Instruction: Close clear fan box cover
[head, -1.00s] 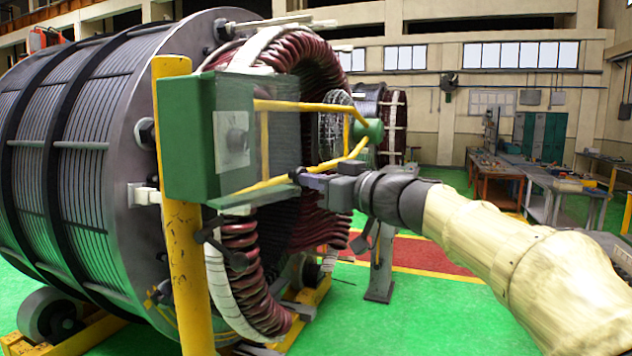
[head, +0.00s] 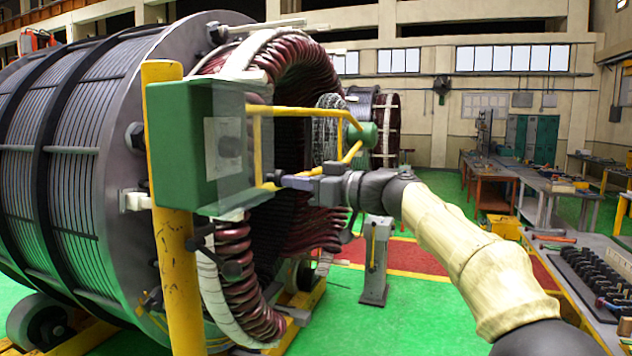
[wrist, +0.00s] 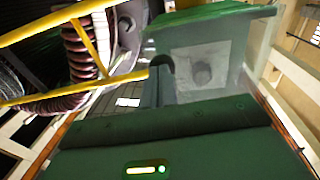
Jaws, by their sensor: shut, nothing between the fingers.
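The fan box (head: 172,150) is a green box on a yellow post in front of the stator. Its clear cover (head: 236,190) is a see-through panel on the box's right side, standing partly out from it. A pale plate with a round grey part shows through it, and also in the wrist view. My gripper (head: 272,179) is shut and empty at the cover's lower right edge. I cannot tell whether it touches the cover. In the wrist view the fingers (wrist: 160,84) point towards the green box (wrist: 215,20), just left of the pale plate.
Yellow bars (head: 300,110) run close above and behind my gripper. The large stator (head: 90,150) with red coils (head: 245,285) stands behind the box. A grey stand (head: 375,260) is below my arm, and a bench with tools (head: 590,285) is at right.

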